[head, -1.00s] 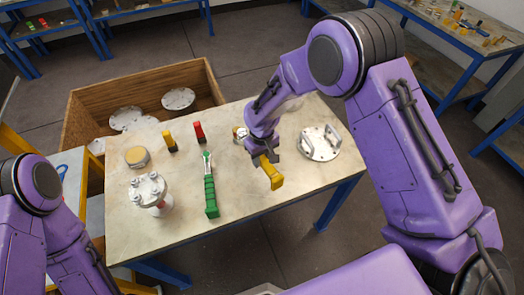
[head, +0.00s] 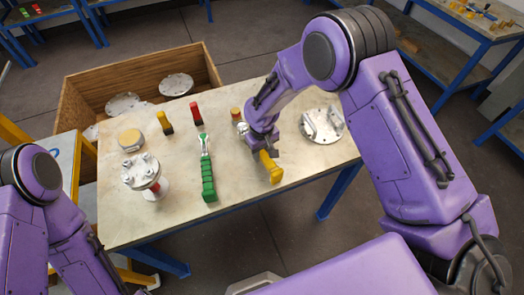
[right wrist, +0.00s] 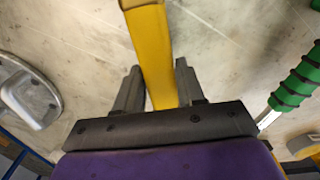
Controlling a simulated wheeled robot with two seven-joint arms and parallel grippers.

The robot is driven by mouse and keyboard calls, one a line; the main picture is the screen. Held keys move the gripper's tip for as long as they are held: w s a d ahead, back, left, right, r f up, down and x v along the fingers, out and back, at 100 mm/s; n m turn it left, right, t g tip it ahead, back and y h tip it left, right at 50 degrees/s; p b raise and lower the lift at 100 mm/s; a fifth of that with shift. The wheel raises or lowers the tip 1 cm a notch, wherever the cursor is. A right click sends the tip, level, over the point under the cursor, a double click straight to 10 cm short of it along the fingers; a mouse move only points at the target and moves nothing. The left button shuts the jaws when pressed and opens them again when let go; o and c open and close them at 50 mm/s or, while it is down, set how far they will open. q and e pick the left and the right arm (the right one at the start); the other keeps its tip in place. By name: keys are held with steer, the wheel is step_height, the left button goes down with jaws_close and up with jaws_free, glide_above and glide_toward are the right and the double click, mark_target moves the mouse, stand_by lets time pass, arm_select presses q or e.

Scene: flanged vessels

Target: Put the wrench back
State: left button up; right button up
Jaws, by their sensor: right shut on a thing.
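My right gripper (head: 264,153) is shut on a yellow-handled tool (head: 271,168), likely the wrench, over the right part of the table. In the right wrist view the yellow handle (right wrist: 153,55) runs between the two fingers (right wrist: 155,90). The tool's head is hidden, and I cannot tell whether it touches the table. A green-handled tool with a metal head (head: 208,178) lies on the table to the left of the gripper. Its green grip also shows at the right of the right wrist view (right wrist: 300,82). My left gripper is out of view; only its arm shows.
A flanged vessel (head: 142,172) stands at the table's left. A round disc with handles (head: 322,124) lies at the right. Yellow (head: 165,123) and red (head: 196,113) small items stand at the back. A wooden crate (head: 70,95) holding discs is behind the table (head: 235,205).

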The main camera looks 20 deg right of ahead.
steer(key=shift+f+b, duration=0.3)
steer(key=shift+f, duration=0.2)
steer(key=o, duration=1.7)
step_height(320, 180, up, 5)
steer(key=p, duration=0.5)
steer(key=shift+r, duration=0.2)
steer(key=shift+r+p, duration=0.75)
steer(key=shift+r, duration=0.15)
steer(key=shift+s, duration=0.1)
steer(key=shift+f, duration=0.15)
